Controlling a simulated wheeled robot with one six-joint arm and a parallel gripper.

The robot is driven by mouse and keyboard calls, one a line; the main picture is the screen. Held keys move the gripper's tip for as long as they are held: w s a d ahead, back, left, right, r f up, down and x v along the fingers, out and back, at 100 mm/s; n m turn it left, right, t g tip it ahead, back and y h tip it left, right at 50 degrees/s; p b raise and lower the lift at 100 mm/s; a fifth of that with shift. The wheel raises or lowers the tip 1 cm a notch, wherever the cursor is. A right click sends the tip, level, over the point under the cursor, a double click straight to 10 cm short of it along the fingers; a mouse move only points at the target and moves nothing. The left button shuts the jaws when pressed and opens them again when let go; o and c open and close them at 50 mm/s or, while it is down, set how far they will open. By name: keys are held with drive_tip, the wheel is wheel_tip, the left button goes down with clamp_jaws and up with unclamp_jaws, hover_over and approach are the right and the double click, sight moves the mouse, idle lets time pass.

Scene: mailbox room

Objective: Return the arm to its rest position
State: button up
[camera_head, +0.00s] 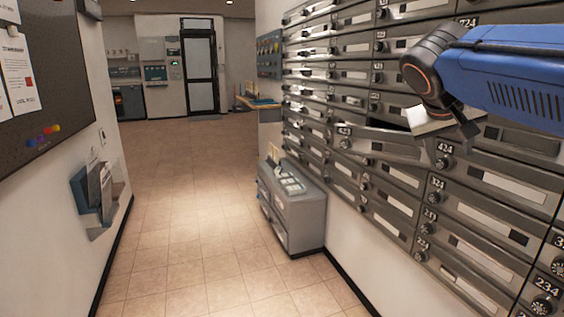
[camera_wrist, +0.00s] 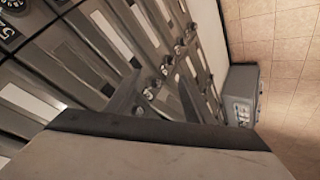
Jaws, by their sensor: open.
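My blue arm (camera_head: 515,75) reaches in from the right in the head view, in front of the mailbox wall (camera_head: 490,179). My gripper (camera_head: 453,140) hangs below the arm's dark wrist joint, close to the mailbox fronts near the label 424. Its two fingers are apart, and I see nothing between them. In the wrist view, my gripper (camera_wrist: 157,97) points along the mailbox rows, with its pale body across the bottom. One mailbox front (camera_head: 382,142) just left of the gripper appears to stand out from its row. Whether the fingers touch any mailbox is unclear.
A grey cabinet (camera_head: 298,212) stands against the right wall below the mailboxes. A wall holder with papers (camera_head: 97,190) and a dark notice board (camera_head: 45,75) are on the left. The tiled floor (camera_head: 190,215) between is clear toward a far door (camera_head: 200,68).

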drive_tip(key=s+a+f+n+y, duration=0.1)
drive_tip(key=s+a+f+y, duration=0.1)
drive_tip(key=s+f, duration=0.4)
drive_tip(key=s+a+f+g+y, duration=0.1)
drive_tip(key=s+f, duration=0.6)
drive_tip(key=f, duration=0.7)
drive_tip(key=s+a+f+n+y, duration=0.1)
drive_tip(key=s+a+f+y, duration=0.2)
drive_tip(key=s+f, duration=0.3)
wheel_tip(320, 180, down, 4)
drive_tip(key=shift+s+a+n+y, duration=0.3)
drive_tip(key=shift+s+a+y, duration=0.1)
drive_tip(key=shift+a, duration=0.4)
